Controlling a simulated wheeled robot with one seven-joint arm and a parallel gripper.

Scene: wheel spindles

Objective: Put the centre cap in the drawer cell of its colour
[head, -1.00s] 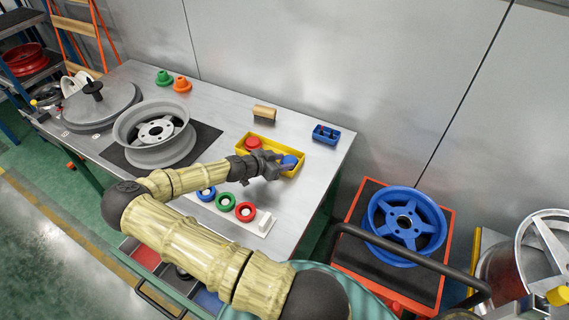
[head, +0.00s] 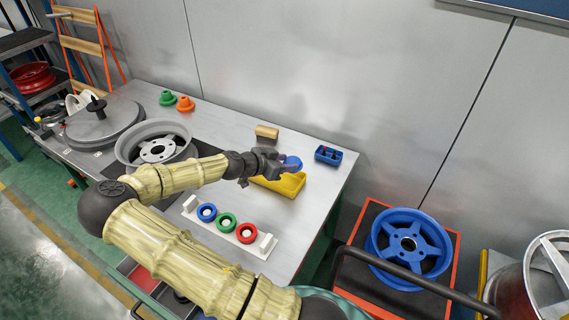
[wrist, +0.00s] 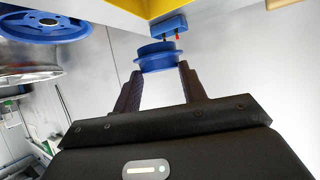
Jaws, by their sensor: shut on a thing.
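The blue centre cap (head: 293,162) is held by my gripper (head: 284,166) above the far side of the yellow tray (head: 288,186) on the bench. In the wrist view the blue cap (wrist: 157,50) sits between the two fingers of my gripper (wrist: 158,72), which are closed on its sides. The drawer, at the bench's lower front, is partly open. Its red cell (head: 142,277) shows, while my arm covers much of the rest.
A white rack (head: 220,233) with blue, green and red rings stands at the bench front. A small blue box (head: 328,155) and a wooden block (head: 267,131) lie behind the tray. A grey wheel (head: 155,145) is at left, a blue wheel (head: 408,245) on a cart at right.

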